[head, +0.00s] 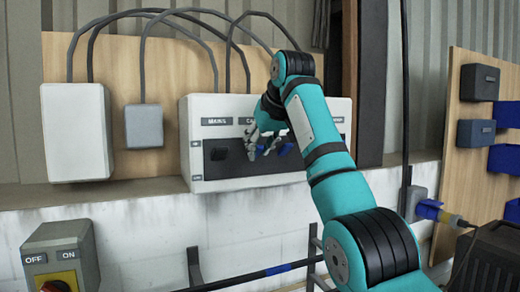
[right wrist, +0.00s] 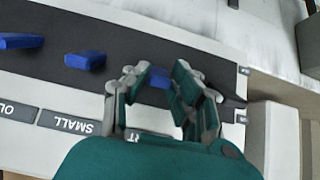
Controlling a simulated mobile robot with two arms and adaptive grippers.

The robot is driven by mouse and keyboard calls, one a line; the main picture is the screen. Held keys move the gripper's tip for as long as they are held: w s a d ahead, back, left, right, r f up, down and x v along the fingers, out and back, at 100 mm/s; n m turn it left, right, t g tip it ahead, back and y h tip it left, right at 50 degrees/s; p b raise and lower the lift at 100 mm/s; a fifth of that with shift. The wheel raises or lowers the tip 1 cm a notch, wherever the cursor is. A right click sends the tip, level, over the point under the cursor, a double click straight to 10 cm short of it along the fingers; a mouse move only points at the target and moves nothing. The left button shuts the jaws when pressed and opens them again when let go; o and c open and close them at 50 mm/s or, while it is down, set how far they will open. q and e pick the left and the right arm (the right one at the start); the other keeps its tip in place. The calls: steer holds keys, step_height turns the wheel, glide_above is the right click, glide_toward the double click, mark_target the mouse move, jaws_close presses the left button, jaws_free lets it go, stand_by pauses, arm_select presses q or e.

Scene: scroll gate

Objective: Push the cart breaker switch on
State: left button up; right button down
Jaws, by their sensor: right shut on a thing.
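The breaker panel (head: 192,180) is a white box with a dark strip on the wooden board, with labels above the strip. My right gripper (head: 262,150) reaches the strip below the partly hidden label after MAINS. In the right wrist view, turned upside down, my right gripper (right wrist: 163,85) has its fingers on both sides of a blue switch (right wrist: 158,78) and is shut on it. The label there is mostly covered; "RT" seems to show. The switch's position is hard to tell. The black MAINS switch (head: 219,153) sits to the left. My left gripper is not in view.
Further blue switches (right wrist: 85,60) sit along the strip, one near the SMALL label (right wrist: 69,122). A white box (head: 77,132) and a grey box (head: 143,126) hang left. An OFF/ON switch box (head: 62,258) stands lower left. Cables loop above the panel.

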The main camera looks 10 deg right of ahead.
steer(key=shift+g, duration=0.3)
stand_by(0.4)
steer(key=c, duration=1.1)
jaws_free()
steer(key=shift+w, duration=0.15)
steer(key=shift+r, duration=0.1)
steer(key=v, duration=1.2)
